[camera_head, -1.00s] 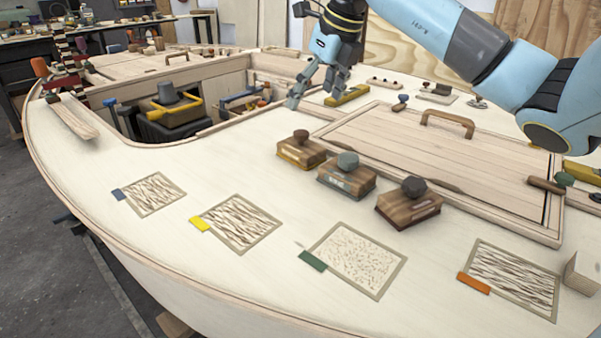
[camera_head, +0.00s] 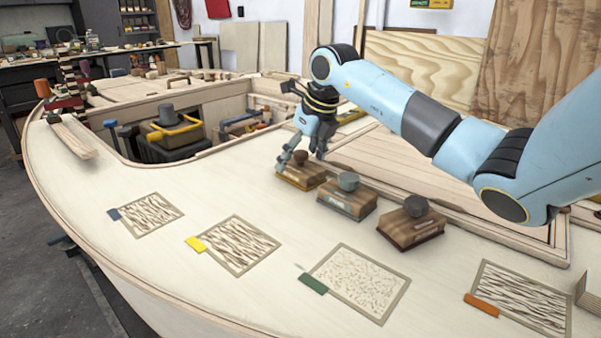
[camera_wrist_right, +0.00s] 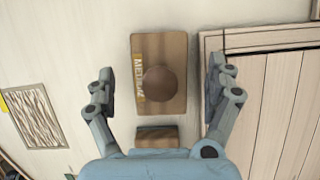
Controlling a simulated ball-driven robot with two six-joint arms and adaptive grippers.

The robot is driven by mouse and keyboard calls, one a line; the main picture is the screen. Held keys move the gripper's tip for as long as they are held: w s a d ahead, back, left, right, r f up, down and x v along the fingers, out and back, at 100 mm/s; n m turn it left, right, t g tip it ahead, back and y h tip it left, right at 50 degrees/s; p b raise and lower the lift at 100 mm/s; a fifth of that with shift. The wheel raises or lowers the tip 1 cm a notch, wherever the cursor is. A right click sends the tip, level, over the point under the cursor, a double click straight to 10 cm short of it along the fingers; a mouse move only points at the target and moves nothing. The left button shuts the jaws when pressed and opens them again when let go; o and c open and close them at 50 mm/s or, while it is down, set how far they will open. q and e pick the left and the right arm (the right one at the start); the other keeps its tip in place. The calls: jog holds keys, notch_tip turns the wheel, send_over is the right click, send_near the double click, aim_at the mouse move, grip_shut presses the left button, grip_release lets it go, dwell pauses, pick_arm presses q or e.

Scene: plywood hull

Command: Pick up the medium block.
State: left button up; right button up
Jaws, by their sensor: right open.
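The medium block (camera_head: 300,178) is a brown wooden block with a dark round knob and a yellow edge, leftmost in a row of three on the pale deck. In the right wrist view the block (camera_wrist_right: 175,100) carries a label that appears to read MEDIUM. My right gripper (camera_head: 301,161) is open and empty, over this block. In the wrist view its two fingers stand apart on either side of the block, with gaps; I cannot tell their exact height. My left gripper is not in view.
Two similar blocks stand to the right, one with a grey-green knob (camera_head: 346,200) and one with a dark knob (camera_head: 410,228). A raised wooden hatch (camera_head: 400,165) lies behind them. Several patterned patches with coloured tabs lie in front, with clear deck between.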

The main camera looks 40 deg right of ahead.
aim_at(298, 150)
jog(key=c, duration=1.4)
jog(key=shift+c, duration=0.2)
jog(key=shift+r, duration=0.45)
jog(key=r, duration=0.3)
jog(key=shift+s+d+r, duration=0.2)
jog(key=shift+d+r, duration=0.05)
jog(key=shift+r, duration=0.15)
jog(key=s+d+r+p, duration=0.4)
jog(key=s+d+r, duration=0.1)
jog(key=s, duration=0.4)
jog(key=shift+s+d+r, duration=0.3)
jog(key=shift+d+r, duration=0.05)
jog(key=shift+r, duration=0.35)
